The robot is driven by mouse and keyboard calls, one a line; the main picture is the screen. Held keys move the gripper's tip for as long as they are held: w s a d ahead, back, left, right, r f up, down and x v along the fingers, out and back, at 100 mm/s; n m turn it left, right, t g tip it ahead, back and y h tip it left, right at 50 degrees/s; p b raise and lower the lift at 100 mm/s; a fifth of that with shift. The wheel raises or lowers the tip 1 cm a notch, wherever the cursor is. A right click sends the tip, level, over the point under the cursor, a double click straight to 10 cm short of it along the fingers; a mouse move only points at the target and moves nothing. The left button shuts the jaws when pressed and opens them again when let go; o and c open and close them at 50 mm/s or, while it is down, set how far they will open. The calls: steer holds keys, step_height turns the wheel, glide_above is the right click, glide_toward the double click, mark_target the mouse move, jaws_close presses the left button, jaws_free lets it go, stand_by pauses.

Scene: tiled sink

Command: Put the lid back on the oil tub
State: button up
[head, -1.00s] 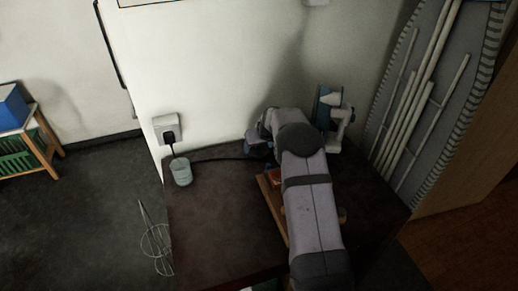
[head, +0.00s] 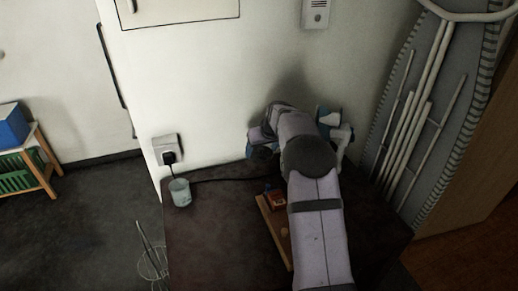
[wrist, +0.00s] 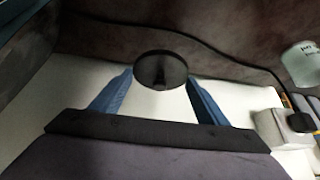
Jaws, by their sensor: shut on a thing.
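In the wrist view, my gripper (wrist: 160,78) is shut on a dark round lid (wrist: 160,65), held between its two blue fingers. A pale translucent tub (wrist: 302,62) with small dark lettering, probably the oil tub, is at the right edge of that view, apart from the lid. In the head view the tub (head: 180,192) stands upright on the dark worktop, at its left near the wall socket. My gripper is at the back of the worktop, right of the tub and mostly hidden by my arm. The held lid cannot be made out there.
A wall socket (head: 167,150) has a black plug and a cable (head: 222,179) running along the back of the worktop. A blue-and-white device (head: 338,135) is partly behind my arm. The worktop's left front is clear.

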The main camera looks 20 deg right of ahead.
steer(key=s+d+n+y+p, duration=0.1)
steer(key=s+d+n+p, duration=0.1)
steer(key=s+d+p, duration=0.2)
steer(key=s+d+n+y+p, duration=0.1)
steer(key=s+d+p, duration=0.4)
steer(key=s, duration=1.3)
steer(key=d+n, duration=0.1)
steer(key=d, duration=0.3)
steer(key=shift+s+d+r+n+g, duration=0.2)
steer(key=shift+s+d+n+g, duration=0.1)
steer(key=shift+s+d+n, duration=0.1)
steer(key=shift+a+f, duration=0.1)
steer(key=shift+f, duration=0.05)
steer(key=shift+w+f+b, duration=0.1)
steer(key=shift+f+b, duration=0.55)
steer(key=shift+f, duration=1.35)
step_height(320, 180, down, 2)
steer(key=b, duration=0.2)
steer(key=shift+b, duration=0.4)
steer(key=shift+f+b, duration=0.15)
steer(key=shift+b, duration=2)
